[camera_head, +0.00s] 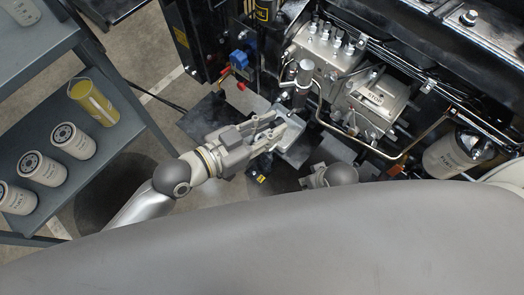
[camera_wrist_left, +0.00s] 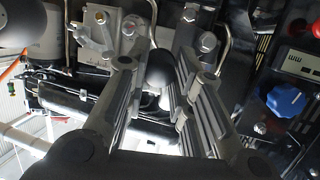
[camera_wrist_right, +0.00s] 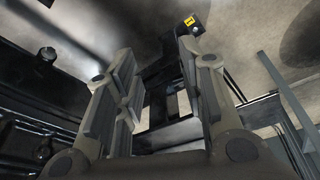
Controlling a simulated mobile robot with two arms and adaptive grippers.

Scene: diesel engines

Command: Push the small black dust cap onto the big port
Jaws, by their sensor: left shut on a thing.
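A small black rounded piece, which looks like the dust cap (camera_wrist_left: 160,68), sits between the fingers of my left gripper (camera_wrist_left: 165,82) in the left wrist view. That gripper is shut on it. In the head view the left gripper (camera_head: 275,132) is beside the engine, just below the grey vertical cylinder; the cap is not distinct there. I cannot single out the big port; the fingers and cap may hide it. My right gripper (camera_wrist_right: 155,62) is open and empty in the right wrist view. In the head view its fingers cannot be made out.
The engine (camera_head: 370,100) with pipes and bolts fills the upper right. A grey shelf (camera_head: 40,120) with several white filters and a yellow one stands at the left. Open floor lies between.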

